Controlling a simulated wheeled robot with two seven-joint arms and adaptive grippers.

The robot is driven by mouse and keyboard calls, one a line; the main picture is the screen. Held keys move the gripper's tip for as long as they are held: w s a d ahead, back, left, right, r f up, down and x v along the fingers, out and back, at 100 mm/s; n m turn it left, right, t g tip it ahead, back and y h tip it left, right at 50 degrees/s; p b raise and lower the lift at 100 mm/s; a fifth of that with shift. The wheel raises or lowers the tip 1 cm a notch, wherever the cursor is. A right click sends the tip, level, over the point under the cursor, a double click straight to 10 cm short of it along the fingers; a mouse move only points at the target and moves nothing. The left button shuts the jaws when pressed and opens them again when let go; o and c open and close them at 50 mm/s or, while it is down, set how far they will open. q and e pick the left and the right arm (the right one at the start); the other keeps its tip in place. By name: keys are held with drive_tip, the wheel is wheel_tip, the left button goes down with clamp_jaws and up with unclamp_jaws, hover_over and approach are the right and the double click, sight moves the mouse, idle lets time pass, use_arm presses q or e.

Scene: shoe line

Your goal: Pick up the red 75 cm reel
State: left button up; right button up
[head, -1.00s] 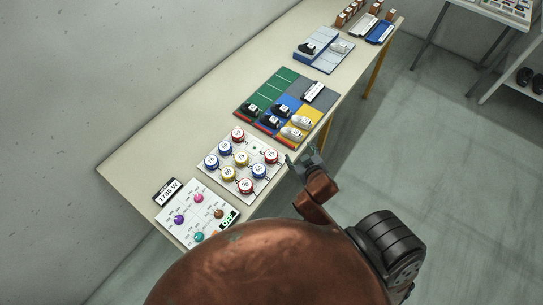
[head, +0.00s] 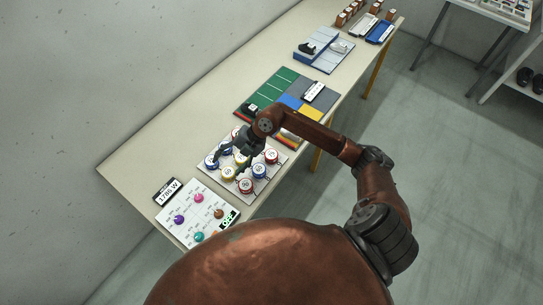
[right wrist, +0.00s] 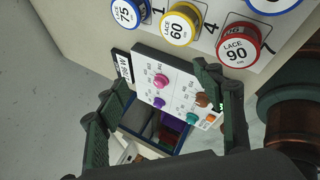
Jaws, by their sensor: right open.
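Two red reels fit by colour: one (head: 271,157) at the right of the white reel board (head: 262,188), and one (head: 236,132) at its far corner, partly hidden by my right arm. Their length labels are too small to read. A third red reel (head: 246,186) at the near corner reads LACE 90 in the right wrist view (right wrist: 239,46). My right gripper (head: 228,154) hangs over the left-middle of the board, among blue and yellow reels. It is open with nothing between its fingers in the right wrist view (right wrist: 158,92). My left gripper is out of view.
A blue 75 reel (right wrist: 127,11) and a yellow 60 reel (right wrist: 180,25) stand close together on the board. A knob panel (head: 207,219) with a watt display lies at the near end. Coloured mats (head: 285,84) lie beyond the board. The table's left strip is clear.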

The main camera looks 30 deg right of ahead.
drive_tip(key=d+f+h, duration=0.2)
drive_tip(key=d+h, duration=0.1)
drive_tip(key=d, duration=0.4)
drive_tip(key=m+g+h, duration=0.2)
drive_tip(key=h, duration=0.2)
hover_over(271, 154)
drive_tip(key=a, duration=0.2)
drive_tip(key=shift+w+d+f, duration=0.15)
drive_tip(key=shift+d+f, duration=0.05)
drive_tip(key=shift+d, duration=0.05)
drive_tip(key=shift+d+f+m, duration=0.15)
drive_tip(key=shift+d+f, duration=0.1)
drive_tip(key=shift+f, duration=0.3)
drive_tip(key=shift+d+f+m, duration=0.15)
drive_tip(key=shift+d+f, duration=0.05)
drive_tip(key=shift+f, duration=0.35)
drive_tip(key=shift+s+d+f+p, duration=0.15)
drive_tip(key=shift+f+p, duration=0.1)
drive_tip(key=shift+f, duration=1.15)
drive_tip(key=shift+s+d+f+p, duration=0.1)
drive_tip(key=shift+d+f+p, duration=0.1)
drive_tip(key=shift+f, duration=1.15)
drive_tip(key=shift+c, duration=0.3)
drive_tip(key=c, duration=1.2)
drive_tip(key=shift+r, duration=0.15)
